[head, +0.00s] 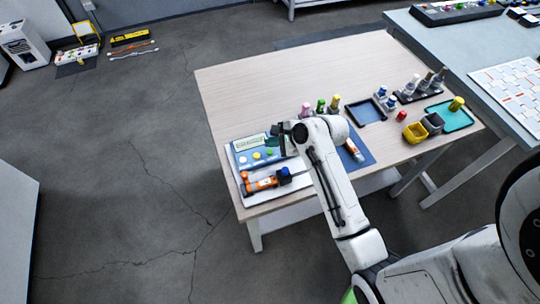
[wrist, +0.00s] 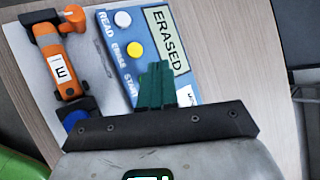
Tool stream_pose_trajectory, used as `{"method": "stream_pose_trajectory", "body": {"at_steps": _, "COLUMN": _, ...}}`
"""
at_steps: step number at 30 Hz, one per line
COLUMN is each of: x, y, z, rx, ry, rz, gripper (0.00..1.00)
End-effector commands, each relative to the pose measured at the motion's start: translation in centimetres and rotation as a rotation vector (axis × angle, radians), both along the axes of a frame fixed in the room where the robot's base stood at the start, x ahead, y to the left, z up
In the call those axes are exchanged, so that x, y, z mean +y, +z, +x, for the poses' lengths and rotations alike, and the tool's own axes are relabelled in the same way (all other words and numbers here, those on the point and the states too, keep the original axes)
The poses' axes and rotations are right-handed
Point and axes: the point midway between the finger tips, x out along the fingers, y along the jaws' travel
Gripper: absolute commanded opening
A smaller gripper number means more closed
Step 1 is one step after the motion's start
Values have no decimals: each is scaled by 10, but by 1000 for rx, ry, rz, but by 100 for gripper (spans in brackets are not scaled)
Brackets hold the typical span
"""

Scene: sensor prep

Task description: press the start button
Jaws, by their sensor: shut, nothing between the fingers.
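A blue control box (wrist: 185,88) has a display reading ERASED, a white READ button (wrist: 122,19) and a yellow ERASE button (wrist: 135,48). Its START label is partly visible in the wrist view, but my fingers cover the start button there. In the head view the start button (head: 270,151) shows as a small green dot at the right end of the button row on the box (head: 250,164). My gripper (wrist: 155,82) is shut and empty, its green fingers over the box beside the START label. In the head view my gripper (head: 274,142) is at the box's right side. Contact cannot be told.
An orange tool (head: 262,182) with a blue end lies in front of the box on a white board. Several small bottles (head: 320,106) stand behind my arm. The table's back left is clear.

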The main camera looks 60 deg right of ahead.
Motion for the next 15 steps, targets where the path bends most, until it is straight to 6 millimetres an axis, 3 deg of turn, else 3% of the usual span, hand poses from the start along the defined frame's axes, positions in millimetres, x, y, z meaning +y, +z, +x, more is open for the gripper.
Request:
{"method": "stream_pose_trajectory", "body": {"at_steps": 5, "x": 0, "y": -13, "z": 0, "rx": -1, "ry": -1, "rz": 0, "gripper": 0}}
{"method": "stream_pose_trajectory", "body": {"at_steps": 15, "x": 0, "y": -14, "z": 0, "rx": -1, "ry": -1, "rz": 0, "gripper": 0}}
